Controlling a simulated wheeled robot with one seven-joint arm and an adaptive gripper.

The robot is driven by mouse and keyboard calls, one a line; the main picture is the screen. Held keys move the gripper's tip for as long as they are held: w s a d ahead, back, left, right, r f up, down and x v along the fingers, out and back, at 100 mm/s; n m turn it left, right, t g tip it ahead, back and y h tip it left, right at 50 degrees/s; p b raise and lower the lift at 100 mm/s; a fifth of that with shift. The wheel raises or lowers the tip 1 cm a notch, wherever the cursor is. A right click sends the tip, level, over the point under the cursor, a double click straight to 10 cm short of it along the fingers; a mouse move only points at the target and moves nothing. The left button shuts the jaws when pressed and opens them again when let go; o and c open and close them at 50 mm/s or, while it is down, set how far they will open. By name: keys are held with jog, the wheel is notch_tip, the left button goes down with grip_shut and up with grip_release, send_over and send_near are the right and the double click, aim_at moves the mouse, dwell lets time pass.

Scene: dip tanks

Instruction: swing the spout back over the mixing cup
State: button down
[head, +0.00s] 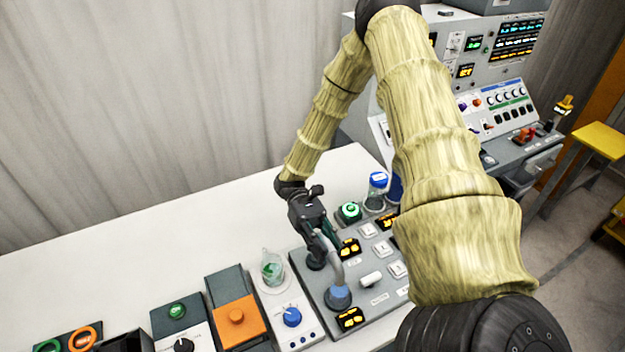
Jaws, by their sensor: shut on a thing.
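The spout (334,262) is a pale grey curved tube on the grey control panel. Its lower front end meets a blue-grey round piece (338,297); I cannot tell if that is its base or a vessel. My gripper (320,243) points down and is shut on the spout near its upper, rear part, and its dark fingers partly hide the tube. A clear glass cup (272,268) with something green in it stands to the left, on a white unit with a blue knob. It looks like the mixing cup. The spout is apart from it, to its right.
The grey panel (372,283) carries buttons, lit yellow displays and a green button (349,211). A blue-capped jar (377,188) stands behind. An orange-topped unit (236,318) is left of the cup. The white bench (150,250) is clear at the back left. My arm hides the panel's right side.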

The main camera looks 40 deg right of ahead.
jog(key=shift+d+f+h, duration=0.1)
jog(key=shift+f+h, duration=0.05)
jog(key=shift+h, duration=0.35)
jog(key=c, duration=1.2)
grip_release()
jog(key=shift+d, duration=0.1)
jog(key=shift+w, duration=0.2)
jog(key=v, duration=1.1)
jog(key=shift+w+d, duration=0.1)
jog(key=shift+w, duration=0.25)
